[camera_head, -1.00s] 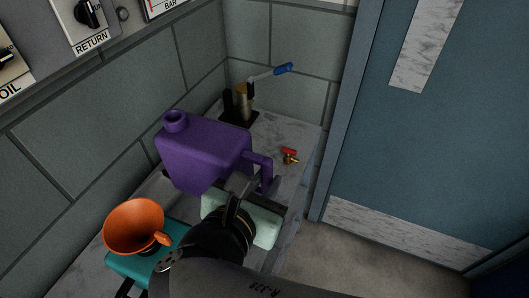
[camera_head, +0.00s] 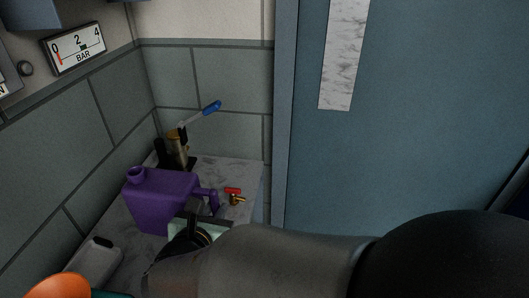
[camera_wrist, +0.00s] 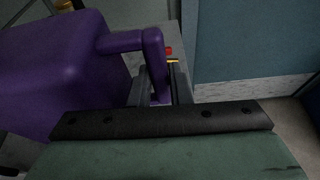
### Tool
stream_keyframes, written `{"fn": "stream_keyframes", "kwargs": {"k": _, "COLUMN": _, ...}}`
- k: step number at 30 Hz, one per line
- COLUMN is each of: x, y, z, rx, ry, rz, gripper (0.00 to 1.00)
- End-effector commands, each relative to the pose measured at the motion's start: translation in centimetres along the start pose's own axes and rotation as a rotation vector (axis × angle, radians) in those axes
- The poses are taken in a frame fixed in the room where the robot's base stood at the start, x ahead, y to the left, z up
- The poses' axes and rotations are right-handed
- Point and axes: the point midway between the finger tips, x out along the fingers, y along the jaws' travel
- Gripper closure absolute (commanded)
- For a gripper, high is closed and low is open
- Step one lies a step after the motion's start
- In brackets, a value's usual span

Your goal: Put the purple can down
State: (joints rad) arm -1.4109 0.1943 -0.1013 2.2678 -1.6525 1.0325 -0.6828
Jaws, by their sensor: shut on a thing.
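The purple can (camera_head: 160,203) is upright at the counter, with its spout up at the left and its handle toward the right. In the wrist view the can (camera_wrist: 55,75) fills the left side, and its handle (camera_wrist: 155,65) runs down between my fingers. My gripper (camera_wrist: 160,95) is shut on this handle. In the head view my wrist and arm hide most of my gripper and the can's lower right. I cannot tell whether the can's base touches the marble counter (camera_head: 225,170).
A brass valve with a blue lever (camera_head: 200,116) stands behind the can. A small red-handled brass valve (camera_head: 235,197) is to its right. A grey-white object (camera_head: 93,263) and an orange funnel (camera_head: 55,287) are at the lower left. A blue door (camera_head: 420,120) is at the right.

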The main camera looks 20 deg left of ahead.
Motion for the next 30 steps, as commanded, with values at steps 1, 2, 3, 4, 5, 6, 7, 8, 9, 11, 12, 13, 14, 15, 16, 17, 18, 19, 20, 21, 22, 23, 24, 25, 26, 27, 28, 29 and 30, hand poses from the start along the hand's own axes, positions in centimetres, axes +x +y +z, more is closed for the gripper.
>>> {"fn": "stream_keyframes", "kwargs": {"k": 1, "x": 0.2, "y": 0.1, "z": -0.1, "rx": 0.002, "ry": -0.002, "rz": 0.001, "gripper": 1.0}}
{"fn": "stream_keyframes", "kwargs": {"k": 2, "x": 0.4, "y": 0.1, "z": -0.1, "rx": 0.002, "ry": -0.002, "rz": 0.001, "gripper": 1.0}}
{"fn": "stream_keyframes", "kwargs": {"k": 3, "x": 0.7, "y": 0.2, "z": -0.3, "rx": 0.001, "ry": -0.002, "rz": 0.0, "gripper": 1.0}}
{"fn": "stream_keyframes", "kwargs": {"k": 4, "x": 1.0, "y": 0.2, "z": -0.6, "rx": 0.0, "ry": -0.002, "rz": -0.001, "gripper": 1.0}}
{"fn": "stream_keyframes", "kwargs": {"k": 5, "x": 1.4, "y": 0.2, "z": -0.9, "rx": 0.0, "ry": -0.002, "rz": -0.002, "gripper": 1.0}}
{"fn": "stream_keyframes", "kwargs": {"k": 6, "x": 1.7, "y": 0.3, "z": -1.4, "rx": -0.002, "ry": -0.001, "rz": -0.001, "gripper": 1.0}}
{"fn": "stream_keyframes", "kwargs": {"k": 7, "x": 1.8, "y": 0.3, "z": -1.9, "rx": -0.004, "ry": -0.001, "rz": 0.001, "gripper": 1.0}}
{"fn": "stream_keyframes", "kwargs": {"k": 8, "x": 1.9, "y": 0.3, "z": -2.4, "rx": -0.004, "ry": -0.001, "rz": 0.001, "gripper": 1.0}}
{"fn": "stream_keyframes", "kwargs": {"k": 9, "x": 2.1, "y": 0.3, "z": -2.9, "rx": -0.003, "ry": -0.001, "rz": 0.001, "gripper": 1.0}}
{"fn": "stream_keyframes", "kwargs": {"k": 11, "x": 2.3, "y": 0.2, "z": -3.4, "rx": -0.001, "ry": -0.001, "rz": 0.001, "gripper": 1.0}}
{"fn": "stream_keyframes", "kwargs": {"k": 12, "x": 2.4, "y": 0.2, "z": -3.6, "rx": -0.001, "ry": -0.001, "rz": 0.001, "gripper": 1.0}}
{"fn": "stream_keyframes", "kwargs": {"k": 13, "x": 2.4, "y": 0.2, "z": -3.6, "rx": 0.001, "ry": -0.002, "rz": 0.001, "gripper": 1.0}}
{"fn": "stream_keyframes", "kwargs": {"k": 14, "x": 2.4, "y": 0.2, "z": -3.7, "rx": 0.002, "ry": -0.002, "rz": 0.001, "gripper": 1.0}}
{"fn": "stream_keyframes", "kwargs": {"k": 15, "x": 2.4, "y": 0.2, "z": -3.6, "rx": 0.003, "ry": -0.002, "rz": 0.001, "gripper": 1.0}}
{"fn": "stream_keyframes", "kwargs": {"k": 16, "x": 2.4, "y": 0.2, "z": -3.6, "rx": 0.003, "ry": -0.002, "rz": 0.001, "gripper": 1.0}}
{"fn": "stream_keyframes", "kwargs": {"k": 17, "x": 2.4, "y": 0.2, "z": -3.6, "rx": 0.003, "ry": -0.002, "rz": 0.001, "gripper": 1.0}}
{"fn": "stream_keyframes", "kwargs": {"k": 18, "x": 2.4, "y": 0.2, "z": -3.6, "rx": 0.003, "ry": -0.002, "rz": 0.001, "gripper": 1.0}}
{"fn": "stream_keyframes", "kwargs": {"k": 19, "x": 2.4, "y": 0.2, "z": -3.6, "rx": 0.003, "ry": -0.002, "rz": 0.001, "gripper": 1.0}}
{"fn": "stream_keyframes", "kwargs": {"k": 20, "x": 2.4, "y": 0.2, "z": -3.6, "rx": 0.003, "ry": -0.002, "rz": 0.001, "gripper": 1.0}}
{"fn": "stream_keyframes", "kwargs": {"k": 21, "x": 2.4, "y": 0.2, "z": -3.7, "rx": 0.002, "ry": -0.002, "rz": 0.001, "gripper": 1.0}}
{"fn": "stream_keyframes", "kwargs": {"k": 22, "x": 2.5, "y": 0.2, "z": -3.8, "rx": 0.002, "ry": -0.002, "rz": 0.0, "gripper": 1.0}}
{"fn": "stream_keyframes", "kwargs": {"k": 23, "x": 2.5, "y": 0.1, "z": -3.9, "rx": 0.0, "ry": 0.0, "rz": 0.0, "gripper": 0.8}}
{"fn": "stream_keyframes", "kwargs": {"k": 24, "x": 2.5, "y": 0.1, "z": -3.8, "rx": 0.0, "ry": -0.001, "rz": 0.0, "gripper": 0.69}}
{"fn": "stream_keyframes", "kwargs": {"k": 25, "x": 2.5, "y": 0.1, "z": -3.8, "rx": 0.0, "ry": -0.001, "rz": 0.0, "gripper": 0.61}}
{"fn": "stream_keyframes", "kwargs": {"k": 26, "x": 2.5, "y": 0.1, "z": -3.8, "rx": 0.0, "ry": -0.001, "rz": 0.0, "gripper": 0.61}}
{"fn": "stream_keyframes", "kwargs": {"k": 27, "x": 2.5, "y": 0.1, "z": -3.8, "rx": 0.0, "ry": 0.0, "rz": 0.0, "gripper": 0.61}}
{"fn": "stream_keyframes", "kwargs": {"k": 28, "x": 2.5, "y": 0.1, "z": -3.8, "rx": 0.0, "ry": 0.0, "rz": 0.0, "gripper": 0.61}}
{"fn": "stream_keyframes", "kwargs": {"k": 29, "x": 2.5, "y": 0.1, "z": -3.8, "rx": 0.0, "ry": -0.001, "rz": 0.0, "gripper": 0.61}}
{"fn": "stream_keyframes", "kwargs": {"k": 30, "x": 2.4, "y": 0.1, "z": -3.8, "rx": 0.0, "ry": 0.0, "rz": 0.0, "gripper": 0.61}}
